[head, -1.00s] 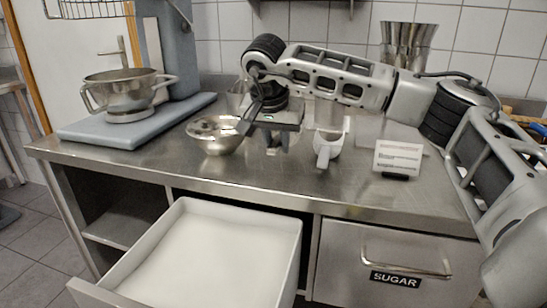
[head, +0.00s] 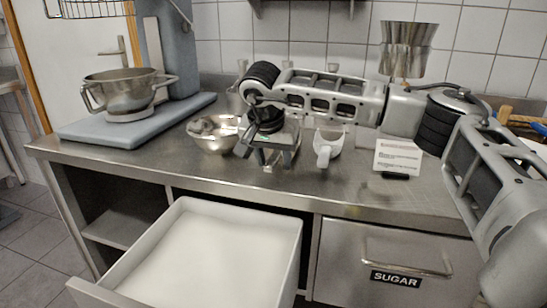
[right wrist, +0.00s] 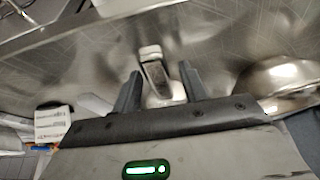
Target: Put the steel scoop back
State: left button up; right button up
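A shiny grey metal piece (right wrist: 157,80), which looks like the steel scoop, lies on the steel worktop between the fingers of my right gripper (right wrist: 158,88) in the right wrist view. Its narrow end points toward the counter's front edge, and its rear part is hidden by the gripper body. In the head view my right gripper (head: 268,158) points down, low over the worktop, between a steel bowl (head: 222,144) and a pale jug-like vessel (head: 328,146). The fingers are apart, one on each side of the piece, and do not appear closed on it. My left gripper is out of view.
The drawer labelled SUGAR (head: 395,279) is shut. A small card (head: 397,157) stands to the right. The front worktop strip is clear.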

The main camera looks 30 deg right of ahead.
jog(key=shift+r, duration=0.1)
jog(key=shift+a+r, duration=0.1)
jog(key=shift+r, duration=0.2)
jog(key=v, duration=1.1)
jog(key=shift+r+p, duration=0.2)
jog(key=shift+p, duration=0.15)
jog(key=shift+s+a, duration=0.1)
